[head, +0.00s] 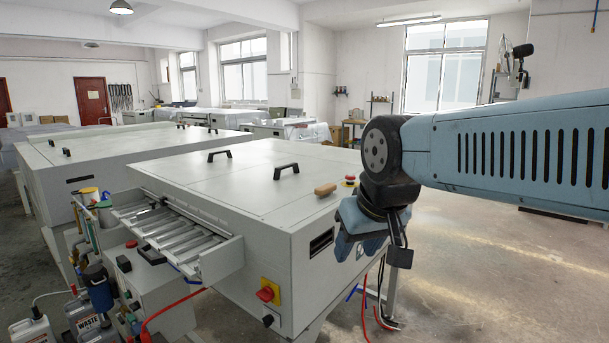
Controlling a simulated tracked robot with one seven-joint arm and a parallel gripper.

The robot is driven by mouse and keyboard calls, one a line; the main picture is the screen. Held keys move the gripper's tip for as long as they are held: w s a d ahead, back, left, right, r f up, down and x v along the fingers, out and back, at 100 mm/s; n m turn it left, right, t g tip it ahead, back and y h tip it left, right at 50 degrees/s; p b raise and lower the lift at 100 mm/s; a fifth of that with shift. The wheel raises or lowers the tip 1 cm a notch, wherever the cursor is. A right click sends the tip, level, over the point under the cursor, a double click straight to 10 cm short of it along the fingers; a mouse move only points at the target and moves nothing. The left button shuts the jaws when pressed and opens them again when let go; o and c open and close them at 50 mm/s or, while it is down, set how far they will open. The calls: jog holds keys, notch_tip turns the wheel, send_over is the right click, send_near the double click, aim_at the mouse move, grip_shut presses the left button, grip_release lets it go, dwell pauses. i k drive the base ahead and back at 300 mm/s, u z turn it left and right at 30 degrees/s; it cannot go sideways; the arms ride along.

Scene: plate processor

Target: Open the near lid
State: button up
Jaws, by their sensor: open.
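The plate processor is a large pale grey box in the middle of the head view, and its lids lie shut and flat on top. The near lid (262,190) carries a black bar handle (286,170). A second black handle (220,155) stands farther back on the left. My gripper (374,244) hangs off the right side of the machine, right of the near handle and apart from it. It is open and seems empty; its fingertips are partly hidden by the wrist.
A small wooden block (325,189) and a red button (350,181) sit on the top near the right edge. A roller tray (178,236) juts from the left end. Bottles (86,316) and hoses crowd the lower left. Open floor (500,280) lies right.

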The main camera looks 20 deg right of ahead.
aim_at(264, 188)
jog(key=z, duration=0.05)
jog(key=k, duration=0.65)
jog(key=z, duration=0.3)
jog(key=i, duration=1.7)
jog(key=u, duration=0.75)
